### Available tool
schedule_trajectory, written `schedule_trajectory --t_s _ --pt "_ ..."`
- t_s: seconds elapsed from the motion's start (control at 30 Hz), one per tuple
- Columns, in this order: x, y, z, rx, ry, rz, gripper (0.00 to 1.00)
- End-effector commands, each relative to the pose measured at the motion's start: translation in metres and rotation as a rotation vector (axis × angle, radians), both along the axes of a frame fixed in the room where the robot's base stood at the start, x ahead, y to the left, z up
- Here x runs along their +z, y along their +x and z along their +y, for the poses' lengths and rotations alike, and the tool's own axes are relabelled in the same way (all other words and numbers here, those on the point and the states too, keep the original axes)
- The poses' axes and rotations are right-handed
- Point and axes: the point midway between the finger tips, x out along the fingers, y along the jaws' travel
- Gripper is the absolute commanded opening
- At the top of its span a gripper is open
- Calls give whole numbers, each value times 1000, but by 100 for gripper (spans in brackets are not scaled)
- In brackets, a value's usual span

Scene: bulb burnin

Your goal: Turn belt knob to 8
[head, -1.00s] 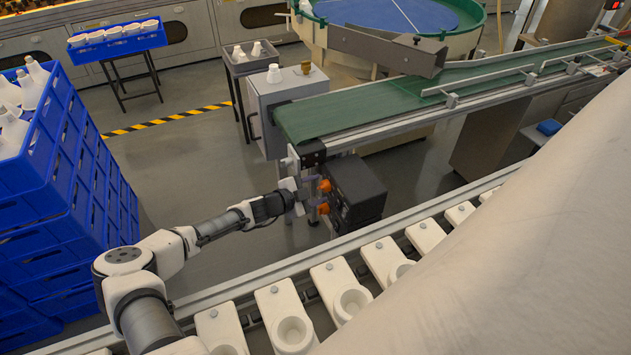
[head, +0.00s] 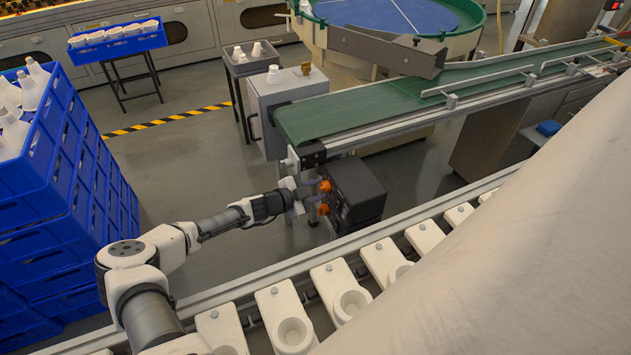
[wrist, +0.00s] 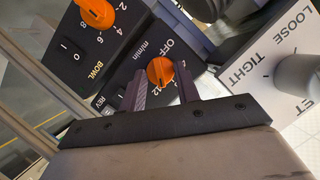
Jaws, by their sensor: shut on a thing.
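The belt knob is taken to be the orange knob (wrist: 160,72) marked m/min, on a black control box (head: 356,190) below the green belt's end. In the wrist view, OFF stands above it and 12 near its lower side; its pointer setting cannot be read. My gripper (wrist: 162,88) has one finger on each side of this knob and is shut on it. In the head view my gripper (head: 308,196) reaches the box from the left. A second orange knob (wrist: 97,12), with BOWL marked below it, sits upper left in the wrist view, apart from the fingers.
A white panel marked TIGHT and LOOSE with a grey knob (wrist: 297,75) is close on the right. The green belt (head: 350,112) runs above the box. A conveyor with white holders (head: 330,278) passes in front. Blue crates (head: 60,215) are stacked at left.

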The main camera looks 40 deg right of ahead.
Motion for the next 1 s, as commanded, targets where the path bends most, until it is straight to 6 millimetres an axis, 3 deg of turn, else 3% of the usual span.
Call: schedule_trajectory --t_s 0.6,1.0 --pt "1 3 -1 -3 98 396 9" --pt "2 4 -1 -3 118 488 9"
